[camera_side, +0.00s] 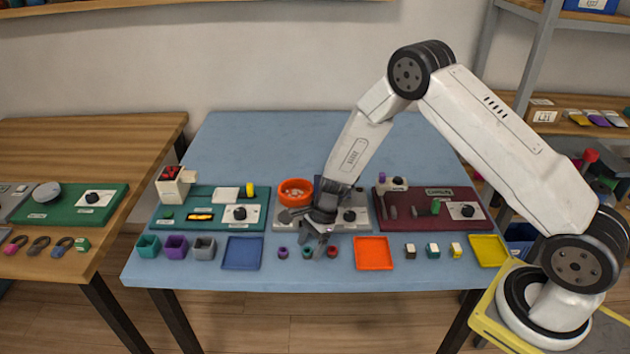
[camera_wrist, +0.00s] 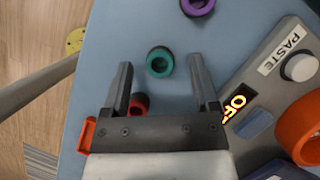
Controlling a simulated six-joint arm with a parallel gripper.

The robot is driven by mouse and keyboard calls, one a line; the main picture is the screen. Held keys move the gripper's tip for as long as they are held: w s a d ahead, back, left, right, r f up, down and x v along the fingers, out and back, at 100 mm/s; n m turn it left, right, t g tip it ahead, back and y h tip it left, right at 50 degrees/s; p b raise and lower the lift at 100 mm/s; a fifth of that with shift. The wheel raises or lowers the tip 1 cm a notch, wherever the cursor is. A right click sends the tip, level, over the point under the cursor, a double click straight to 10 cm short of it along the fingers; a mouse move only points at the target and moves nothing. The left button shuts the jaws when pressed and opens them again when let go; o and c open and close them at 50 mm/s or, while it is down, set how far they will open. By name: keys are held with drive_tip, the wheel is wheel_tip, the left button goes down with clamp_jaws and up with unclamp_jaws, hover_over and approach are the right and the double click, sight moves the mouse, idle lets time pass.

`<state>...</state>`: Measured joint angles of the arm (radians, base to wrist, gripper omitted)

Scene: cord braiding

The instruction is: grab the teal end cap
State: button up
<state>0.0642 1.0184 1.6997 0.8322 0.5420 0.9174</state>
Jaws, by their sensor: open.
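The teal end cap (camera_wrist: 160,61) is a small dark-holed ring on the blue table; it also shows in the side view (camera_side: 306,253), in the row at the front edge. My gripper (camera_wrist: 160,63) is open and empty, with a finger to each side of the teal cap in the wrist view. In the side view my gripper (camera_side: 319,240) is just above and right of the cap. How high the fingertips are above the table is unclear. The red end cap (camera_wrist: 139,103) is partly hidden by the left finger, and the purple end cap (camera_wrist: 198,6) is cut by the top edge.
An orange tray (camera_side: 374,253) lies right of the caps and a blue tray (camera_side: 242,253) lies left. Behind is a grey paste station (camera_wrist: 262,95) with a lit "OFF" display, a knob and an orange bowl (camera_side: 295,191). The table behind the stations is clear.

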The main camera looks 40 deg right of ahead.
drive_tip(key=shift+a+f, duration=0.15)
drive_tip(key=shift+f, duration=0.2)
clamp_jaws()
idle(0.3)
